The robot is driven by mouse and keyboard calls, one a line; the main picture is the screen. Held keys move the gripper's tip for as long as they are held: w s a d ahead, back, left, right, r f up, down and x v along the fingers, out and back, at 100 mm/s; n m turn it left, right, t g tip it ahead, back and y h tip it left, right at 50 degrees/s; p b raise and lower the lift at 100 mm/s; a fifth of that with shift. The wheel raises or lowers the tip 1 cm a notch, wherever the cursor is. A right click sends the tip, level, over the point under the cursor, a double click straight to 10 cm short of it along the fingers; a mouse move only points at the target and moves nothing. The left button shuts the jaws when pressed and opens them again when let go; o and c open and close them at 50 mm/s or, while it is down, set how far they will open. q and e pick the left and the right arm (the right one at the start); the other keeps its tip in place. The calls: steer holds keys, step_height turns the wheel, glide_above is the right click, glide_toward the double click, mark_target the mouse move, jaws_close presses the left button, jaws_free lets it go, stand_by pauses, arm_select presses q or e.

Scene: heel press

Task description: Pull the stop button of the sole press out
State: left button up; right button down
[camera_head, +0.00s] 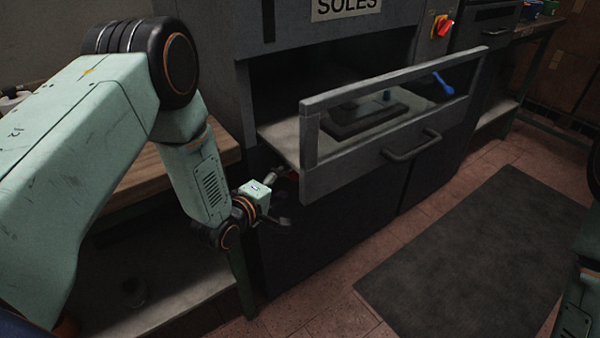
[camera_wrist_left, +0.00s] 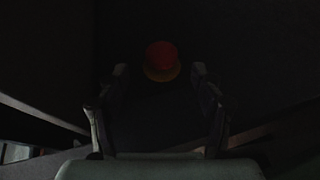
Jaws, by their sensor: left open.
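In the head view, only a small red patch of the stop button (camera_head: 293,175) shows below the drawer's left end. My left gripper (camera_head: 284,200) is open and empty, just in front of the press. In the left wrist view the fingers (camera_wrist_left: 160,82) stand apart, with the button beyond and between their tips. My right gripper is out of view.
A wooden bench (camera_head: 165,170) stands at left. A dark mat (camera_head: 465,265) lies on the tiled floor. A red-yellow switch (camera_head: 442,26) sits on the press's upper right.

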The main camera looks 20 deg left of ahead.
mark_target(294, 176)
arm_select(q)
steer(key=b+x, duration=0.2)
steer(key=x, duration=0.3)
steer(key=shift+w+f, duration=0.2)
steer(key=shift+f, duration=0.05)
steer(key=shift+b+x, duration=0.3)
steer(key=shift+x, duration=0.6)
steer(key=shift+r, duration=0.1)
steer(key=shift+r, duration=0.1)
steer(key=shift+c, duration=0.6)
jaws_close()
